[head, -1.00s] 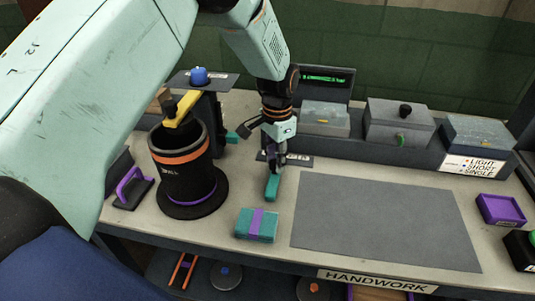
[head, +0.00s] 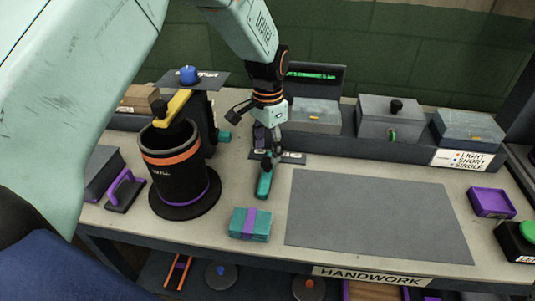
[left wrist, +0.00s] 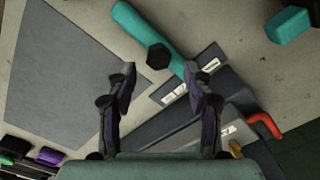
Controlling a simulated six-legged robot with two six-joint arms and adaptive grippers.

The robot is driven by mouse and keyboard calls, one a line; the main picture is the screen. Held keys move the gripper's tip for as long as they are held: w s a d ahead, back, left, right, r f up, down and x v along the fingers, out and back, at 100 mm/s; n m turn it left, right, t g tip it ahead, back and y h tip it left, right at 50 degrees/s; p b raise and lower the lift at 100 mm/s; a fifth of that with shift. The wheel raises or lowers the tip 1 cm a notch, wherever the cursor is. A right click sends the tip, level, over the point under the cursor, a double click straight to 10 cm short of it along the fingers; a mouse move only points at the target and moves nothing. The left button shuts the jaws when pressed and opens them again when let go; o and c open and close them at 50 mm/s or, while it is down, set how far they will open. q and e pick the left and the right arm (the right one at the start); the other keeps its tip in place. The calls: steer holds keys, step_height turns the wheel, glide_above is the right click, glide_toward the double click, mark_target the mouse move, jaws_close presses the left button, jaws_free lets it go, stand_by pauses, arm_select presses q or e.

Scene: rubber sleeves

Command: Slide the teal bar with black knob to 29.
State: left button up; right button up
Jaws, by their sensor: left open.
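The teal bar (head: 264,184) lies on the bench left of the grey mat, with its near end toward the bench front. Its black knob (left wrist: 158,56) stands on the bar in the left wrist view, where the bar (left wrist: 140,27) runs diagonally. My left gripper (head: 269,152) is over the far part of the bar. In the left wrist view its open fingers (left wrist: 160,72) are spread on either side of the knob, with nothing held. A dark plate with white labels (head: 293,157) is by the bar; its markings are too small to read. My right gripper is out of view.
A black canister with orange band (head: 172,159) stands left of the bar. A teal block with purple band (head: 249,224) lies in front. The grey mat (head: 380,215) is bare. Grey boxes (head: 393,120) line the back.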

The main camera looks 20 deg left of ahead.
mark_target(268, 160)
arm_select(q)
step_height(268, 160, up, 9)
steer(key=shift+d, duration=0.1)
stand_by(0.3)
